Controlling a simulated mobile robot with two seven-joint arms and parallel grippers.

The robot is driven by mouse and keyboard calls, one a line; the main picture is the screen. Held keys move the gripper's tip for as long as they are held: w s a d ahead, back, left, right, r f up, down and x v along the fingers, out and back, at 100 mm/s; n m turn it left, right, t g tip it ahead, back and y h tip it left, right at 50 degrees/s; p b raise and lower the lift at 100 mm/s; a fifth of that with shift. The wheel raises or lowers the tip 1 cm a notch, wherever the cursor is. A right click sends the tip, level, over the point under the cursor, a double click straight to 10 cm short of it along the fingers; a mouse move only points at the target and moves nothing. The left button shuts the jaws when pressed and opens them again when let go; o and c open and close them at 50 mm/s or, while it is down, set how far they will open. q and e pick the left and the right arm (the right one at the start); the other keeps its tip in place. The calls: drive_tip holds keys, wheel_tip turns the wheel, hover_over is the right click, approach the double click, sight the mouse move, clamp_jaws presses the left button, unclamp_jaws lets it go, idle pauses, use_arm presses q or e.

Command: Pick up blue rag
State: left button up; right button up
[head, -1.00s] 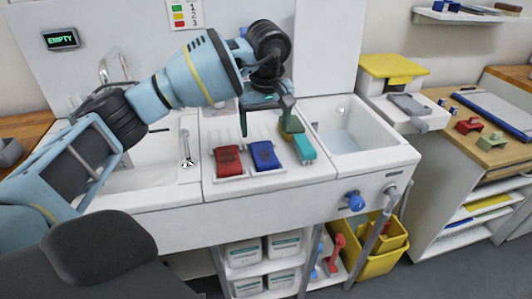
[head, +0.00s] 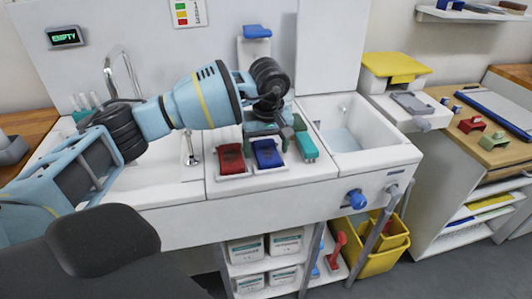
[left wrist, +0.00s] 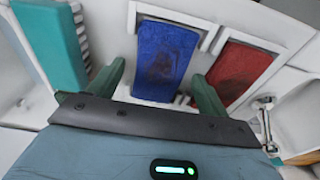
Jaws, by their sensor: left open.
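The blue rag (head: 267,154) lies flat in a white slot on the deck between the two basins, right of a red rag (head: 231,159). In the left wrist view the blue rag (left wrist: 166,52) shows a dark stain and lies ahead of and between my fingers. My left gripper (head: 267,133) is open over the far end of the blue rag, with its green fingers pointing down. It also shows open and empty in the left wrist view (left wrist: 158,85). I cannot tell the height of the fingertips above the deck. My right gripper is out of view.
A teal brush-like block (head: 306,146) lies just right of the blue rag. The red rag (left wrist: 240,70) is close beside one finger in the left wrist view. A tap (head: 118,65) stands at the left basin. The right basin (head: 350,135) looks empty.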

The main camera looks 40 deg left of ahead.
sight(266, 149)
use_arm(q)
drive_tip(key=shift+c, duration=0.5)
drive_tip(key=c, duration=1)
drive_tip(key=shift+r, duration=0.15)
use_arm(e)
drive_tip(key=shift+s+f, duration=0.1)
use_arm(q)
drive_tip(key=shift+r, duration=0.55)
wheel_tip(266, 149, up, 2)
drive_tip(key=shift+r, duration=0.25)
drive_tip(key=shift+s+d+r+b, duration=0.15)
drive_tip(key=shift+s+r+b, duration=0.1)
drive_tip(key=shift+s, duration=2.4)
drive_tip(key=shift+s+d+r+b, duration=0.15)
drive_tip(key=shift+s+b, duration=0.1)
drive_tip(key=shift+s, duration=2.45)
drive_tip(key=shift+s+d+r+b, duration=0.15)
drive_tip(key=shift+s+b, duration=0.1)
drive_tip(key=shift+s, duration=2.4)
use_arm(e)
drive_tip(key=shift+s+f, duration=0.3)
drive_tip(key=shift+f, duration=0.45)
